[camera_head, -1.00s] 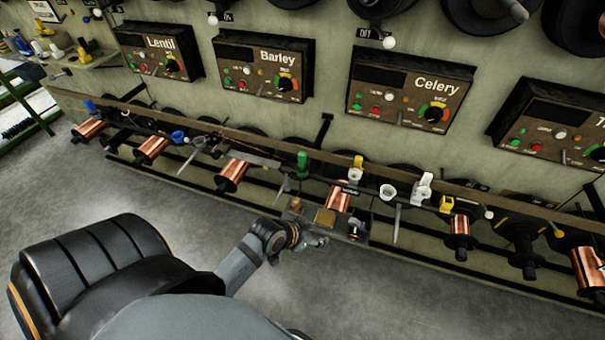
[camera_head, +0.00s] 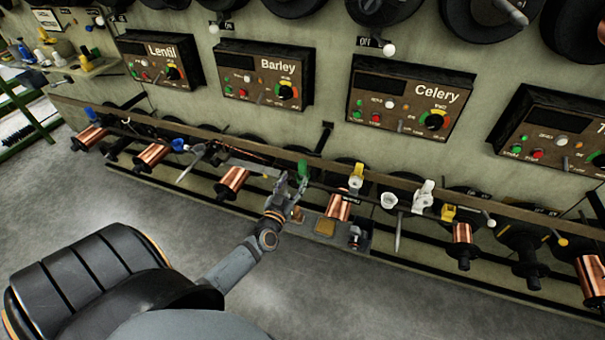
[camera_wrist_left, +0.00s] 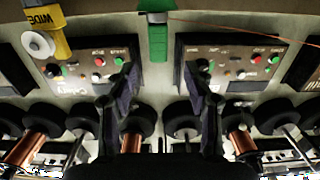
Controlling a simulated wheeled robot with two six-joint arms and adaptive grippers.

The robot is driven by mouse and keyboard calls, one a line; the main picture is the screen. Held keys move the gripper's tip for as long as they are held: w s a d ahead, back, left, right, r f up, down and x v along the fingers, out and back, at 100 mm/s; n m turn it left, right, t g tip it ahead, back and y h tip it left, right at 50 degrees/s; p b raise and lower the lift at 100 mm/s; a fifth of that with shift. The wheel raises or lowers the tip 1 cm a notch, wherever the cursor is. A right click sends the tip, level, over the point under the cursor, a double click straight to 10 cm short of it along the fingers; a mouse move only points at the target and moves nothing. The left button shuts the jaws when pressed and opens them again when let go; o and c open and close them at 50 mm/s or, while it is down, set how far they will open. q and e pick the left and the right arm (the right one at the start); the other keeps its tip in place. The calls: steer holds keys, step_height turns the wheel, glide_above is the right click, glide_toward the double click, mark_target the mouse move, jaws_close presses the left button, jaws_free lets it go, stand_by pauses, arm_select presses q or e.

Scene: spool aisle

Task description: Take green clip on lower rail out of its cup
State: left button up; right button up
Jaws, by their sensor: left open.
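The green clip (camera_head: 303,170) stands upright at the lower rail (camera_head: 400,185), near the middle of the head view. It also shows in the left wrist view (camera_wrist_left: 156,50) at the top centre, ahead of the gap between my fingers. A grey band crosses it there; I cannot tell whether this is its cup. My left gripper (camera_head: 291,190) is just left of and below the clip, partly overlapping its lower part in the head view. In the left wrist view my left gripper (camera_wrist_left: 162,85) is open, with nothing between its fingers. My right gripper is not in view.
A yellow clip (camera_head: 356,180) and a white cup (camera_head: 389,201) are right of the green clip on the rail. Copper spools (camera_head: 232,182) hang below it. Control boxes (camera_head: 262,75) line the wall above. A thin copper-coloured wire (camera_wrist_left: 240,24) runs right from the green clip.

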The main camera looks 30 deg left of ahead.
mark_target(301, 165)
arm_select(q)
steer(key=x, duration=0.3)
steer(key=shift+w, duration=0.2)
steer(key=shift+w+a+r, duration=0.1)
steer(key=shift+w+r, duration=0.05)
steer(key=shift+w, duration=0.2)
steer(key=b+x, duration=0.1)
steer(key=x, duration=0.3)
steer(key=shift+w+r, duration=0.2)
steer(key=shift+w, duration=0.05)
steer(key=shift+r, duration=0.1)
steer(key=shift+c, duration=0.8)
jaws_close()
